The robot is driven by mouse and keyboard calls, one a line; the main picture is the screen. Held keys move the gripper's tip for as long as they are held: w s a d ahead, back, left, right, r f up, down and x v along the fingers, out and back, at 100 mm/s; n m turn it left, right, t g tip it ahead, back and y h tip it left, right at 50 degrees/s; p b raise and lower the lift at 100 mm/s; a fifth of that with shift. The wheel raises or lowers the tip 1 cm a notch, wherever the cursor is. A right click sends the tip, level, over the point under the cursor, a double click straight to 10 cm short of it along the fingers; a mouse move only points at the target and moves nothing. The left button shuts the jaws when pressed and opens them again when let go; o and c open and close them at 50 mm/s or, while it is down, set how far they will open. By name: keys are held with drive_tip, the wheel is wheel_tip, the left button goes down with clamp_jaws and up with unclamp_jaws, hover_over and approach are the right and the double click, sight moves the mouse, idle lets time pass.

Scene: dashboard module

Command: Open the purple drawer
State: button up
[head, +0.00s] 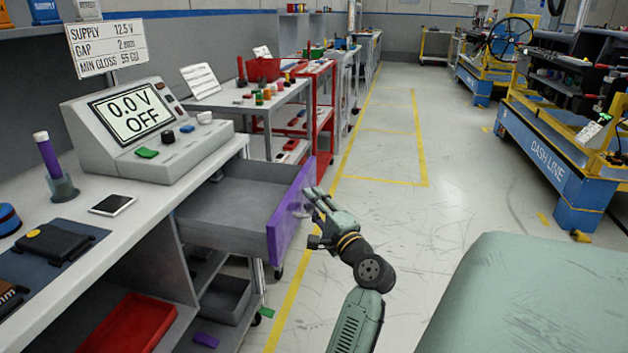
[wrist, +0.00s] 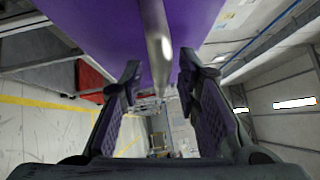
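The purple drawer (head: 291,213) is pulled well out from under the workbench. Its grey inside (head: 235,205) shows and looks empty. Its purple front also fills the upper middle of the wrist view (wrist: 100,25). A metal bar handle (wrist: 156,45) runs along that front. My gripper (head: 312,200) is at the outer face of the drawer front in the head view. In the wrist view my gripper (wrist: 160,85) has its two fingers apart, one on each side of the handle, with gaps visible between the fingers and the bar.
The workbench (head: 170,195) carries a power supply reading "0.0 V OFF" (head: 130,120). A red tray (head: 130,325) and a grey bin (head: 228,298) sit below. A red cart (head: 322,110) stands beyond the drawer. The floor aisle (head: 400,215) to the right is clear.

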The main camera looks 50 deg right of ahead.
drive_tip(key=shift+s, duration=0.1)
drive_tip(key=v, duration=1.2)
drive_tip(key=shift+f, duration=0.15)
